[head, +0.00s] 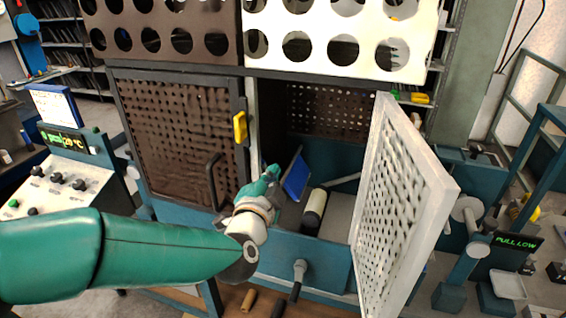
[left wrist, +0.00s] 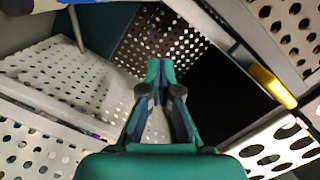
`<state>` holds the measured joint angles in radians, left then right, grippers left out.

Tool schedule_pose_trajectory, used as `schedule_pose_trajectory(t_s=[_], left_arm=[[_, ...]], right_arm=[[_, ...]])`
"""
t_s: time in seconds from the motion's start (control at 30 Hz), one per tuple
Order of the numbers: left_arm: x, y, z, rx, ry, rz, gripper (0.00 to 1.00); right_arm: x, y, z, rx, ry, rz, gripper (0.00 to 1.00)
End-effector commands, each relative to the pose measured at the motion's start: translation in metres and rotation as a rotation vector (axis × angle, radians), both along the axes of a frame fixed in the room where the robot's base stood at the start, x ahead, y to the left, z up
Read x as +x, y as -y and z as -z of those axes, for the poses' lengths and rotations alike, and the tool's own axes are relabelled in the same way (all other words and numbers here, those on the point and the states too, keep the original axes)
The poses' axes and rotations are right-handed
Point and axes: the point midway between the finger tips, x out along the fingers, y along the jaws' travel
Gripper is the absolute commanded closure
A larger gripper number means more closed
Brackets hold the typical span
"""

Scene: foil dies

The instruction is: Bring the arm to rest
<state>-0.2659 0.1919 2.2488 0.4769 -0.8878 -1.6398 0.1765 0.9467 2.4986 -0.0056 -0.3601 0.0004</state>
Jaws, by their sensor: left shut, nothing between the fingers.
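My left arm (head: 150,258) comes in from the left in the head view, its green sleeve running toward the cabinet. My left gripper (head: 272,172) is at the mouth of the open right-hand bay, beside the post between the two bays. In the left wrist view the gripper (left wrist: 160,68) is shut, its fingertips together with nothing between them. Perforated panels lie beyond the tips there. My right gripper does not show in either view.
A white perforated door (head: 408,205) stands open to the right. A closed dark perforated door (head: 180,135) with a yellow latch (head: 240,127) is on the left. A pale roller (head: 314,208) and a blue plate (head: 297,178) sit inside the bay. A control panel (head: 62,188) stands at left.

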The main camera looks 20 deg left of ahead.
Motion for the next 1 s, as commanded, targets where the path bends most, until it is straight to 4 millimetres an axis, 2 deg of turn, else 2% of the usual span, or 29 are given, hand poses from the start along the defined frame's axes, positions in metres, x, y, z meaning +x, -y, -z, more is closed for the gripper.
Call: schedule_pose_trajectory(t_s=[0.17,0.27,0.37,0.47,0.5,0.57,0.6,0.67,0.7,0.77,0.8,0.87,0.9,1.0], left_arm=[[-0.005,-0.005,0.002,-0.001,-0.004,-0.010,1.00],[0.000,-0.014,0.021,0.007,-0.042,-0.030,1.00],[0.006,-0.025,0.063,0.022,-0.122,-0.051,1.00],[0.006,-0.034,0.126,0.049,-0.244,-0.059,1.00],[0.003,-0.036,0.155,0.060,-0.304,-0.051,1.00],[-0.006,-0.036,0.201,0.049,-0.397,-0.033,1.00],[-0.015,-0.035,0.230,0.026,-0.461,-0.022,1.00],[-0.031,-0.032,0.273,-0.030,-0.557,-0.009,1.00],[-0.045,-0.028,0.302,-0.079,-0.624,-0.004,1.00],[-0.068,-0.021,0.340,-0.167,-0.725,-0.002,1.00],[-0.087,-0.016,0.365,-0.235,-0.797,-0.008,1.00],[-0.117,-0.006,0.398,-0.349,-0.905,-0.027,1.00],[-0.139,0.003,0.418,-0.433,-0.982,-0.047,1.00],[-0.199,0.026,0.455,-0.664,-1.178,-0.143,1.00]], right_arm=[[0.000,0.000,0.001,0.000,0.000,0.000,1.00],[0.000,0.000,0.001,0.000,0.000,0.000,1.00],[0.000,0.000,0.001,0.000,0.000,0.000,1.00],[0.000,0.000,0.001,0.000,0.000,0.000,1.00],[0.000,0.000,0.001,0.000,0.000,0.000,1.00],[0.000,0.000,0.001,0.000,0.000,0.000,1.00],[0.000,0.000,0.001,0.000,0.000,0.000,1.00],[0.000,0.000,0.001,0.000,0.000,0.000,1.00],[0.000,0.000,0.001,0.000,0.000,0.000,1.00],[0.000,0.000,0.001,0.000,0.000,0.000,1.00],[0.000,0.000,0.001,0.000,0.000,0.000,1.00],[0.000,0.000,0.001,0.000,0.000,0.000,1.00],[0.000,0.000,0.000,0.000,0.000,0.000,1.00],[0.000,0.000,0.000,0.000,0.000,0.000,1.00]])
